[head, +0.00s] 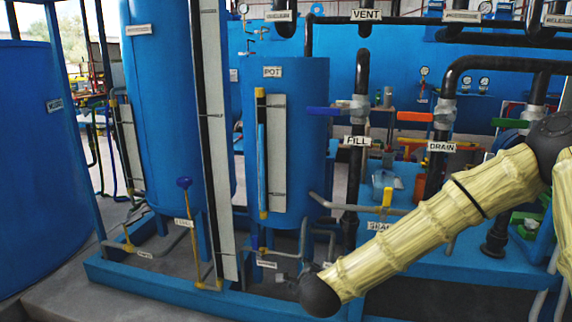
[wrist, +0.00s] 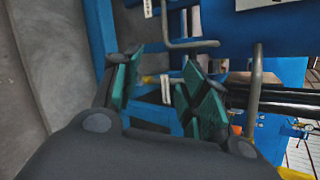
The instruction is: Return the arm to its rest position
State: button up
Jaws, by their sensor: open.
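My gripper (wrist: 158,92) shows in the wrist view with its two green-padded fingers apart and nothing between them. Beyond the fingers are grey pipes and a blue frame, and I see no contact with them. In the head view my pale yellow arm (head: 440,222) reaches from the right edge down to the lower middle, ending in a dark rounded joint. My gripper is not visible in the head view.
A blue tank labelled POT (head: 300,150) stands behind the arm. Pipes labelled FILL (head: 357,170) and DRAIN (head: 437,175) carry a blue handle (head: 323,111) and an orange handle (head: 414,116). A blue base frame (head: 155,280) runs along the floor. Bare grey floor lies at the lower left.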

jog(key=s+d+f+n+g, duration=0.25)
jog(key=s+f+n, duration=0.35)
jog(key=s+f, duration=0.45)
jog(key=s+d+f+n+g, duration=0.25)
jog(key=s+f+n, duration=0.4)
jog(key=f, duration=0.65)
jog(key=s+d+f+n+g, duration=0.2)
jog(key=s+d+f+n, duration=0.2)
jog(key=s, duration=0.5)
jog(key=s+d+f+n+g+h, duration=0.1)
jog(key=s+d+f+n+g, duration=0.3)
jog(key=s, duration=0.6)
jog(key=s+d+f+n+g, duration=0.1)
jog(key=s+d+f+n, duration=0.3)
jog(key=s, duration=0.5)
notch_tip(320, 180, up, 27)
jog(key=d+m+p, duration=0.1)
jog(key=p, duration=2.5)
jog(key=shift+w+m, duration=0.35)
